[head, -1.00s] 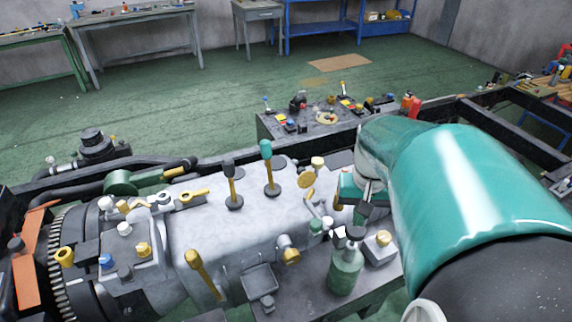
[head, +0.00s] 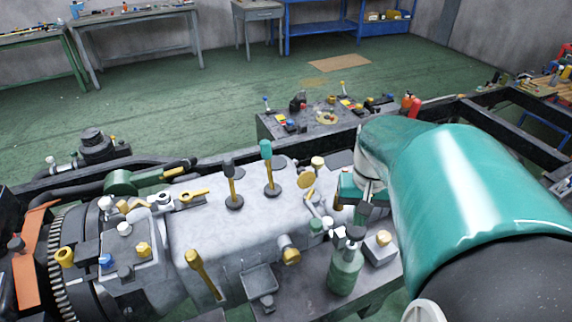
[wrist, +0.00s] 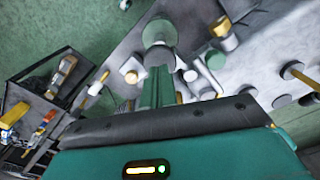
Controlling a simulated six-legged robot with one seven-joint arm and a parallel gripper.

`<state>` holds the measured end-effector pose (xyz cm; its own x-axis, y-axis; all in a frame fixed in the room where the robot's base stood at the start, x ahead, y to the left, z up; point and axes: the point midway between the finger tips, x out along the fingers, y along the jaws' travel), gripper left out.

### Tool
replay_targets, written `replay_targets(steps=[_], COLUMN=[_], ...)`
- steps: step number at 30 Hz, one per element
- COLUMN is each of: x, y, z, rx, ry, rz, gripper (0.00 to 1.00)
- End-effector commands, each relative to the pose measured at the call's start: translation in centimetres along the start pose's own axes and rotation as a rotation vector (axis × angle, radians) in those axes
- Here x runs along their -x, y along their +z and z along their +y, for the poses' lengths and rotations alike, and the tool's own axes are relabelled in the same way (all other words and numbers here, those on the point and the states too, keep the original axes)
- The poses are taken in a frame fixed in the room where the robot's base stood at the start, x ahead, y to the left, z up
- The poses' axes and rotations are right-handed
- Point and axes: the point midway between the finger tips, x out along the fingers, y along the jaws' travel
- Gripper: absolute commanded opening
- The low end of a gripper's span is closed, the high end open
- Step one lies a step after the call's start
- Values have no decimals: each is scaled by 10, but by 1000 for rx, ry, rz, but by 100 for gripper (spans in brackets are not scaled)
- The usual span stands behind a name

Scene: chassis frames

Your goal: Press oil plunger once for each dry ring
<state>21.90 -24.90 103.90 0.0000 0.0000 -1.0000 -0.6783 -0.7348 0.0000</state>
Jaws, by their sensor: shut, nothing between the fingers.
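A green oil bottle (head: 345,272) with a dark plunger cap (head: 355,232) stands upright on the grey ledge beside the large grey housing. My gripper (head: 361,219) is shut and empty, pointing down just above the cap. I cannot tell whether it touches the cap. The fingers partly cover the bottle there. I cannot make out which rings are dry.
The grey housing (head: 215,235) carries a dark-knobbed lever (head: 229,167) and a teal-knobbed lever (head: 266,150). A small grey block (head: 378,247) stands right of the bottle. A cluttered dark bench (head: 300,122) lies behind. The green floor beyond is mostly clear.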

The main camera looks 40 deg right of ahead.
Motion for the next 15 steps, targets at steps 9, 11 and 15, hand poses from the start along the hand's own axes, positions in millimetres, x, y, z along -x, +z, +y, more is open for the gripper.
replay_targets(steps=[9, 11, 15], x=[-3, -6, -11], y=[0, 0, 0], z=[0, 0, 0], rx=[0, 0, 0], ry=[0, 0, 0], rz=[-2, -2, -1], gripper=[0, 0, 0])
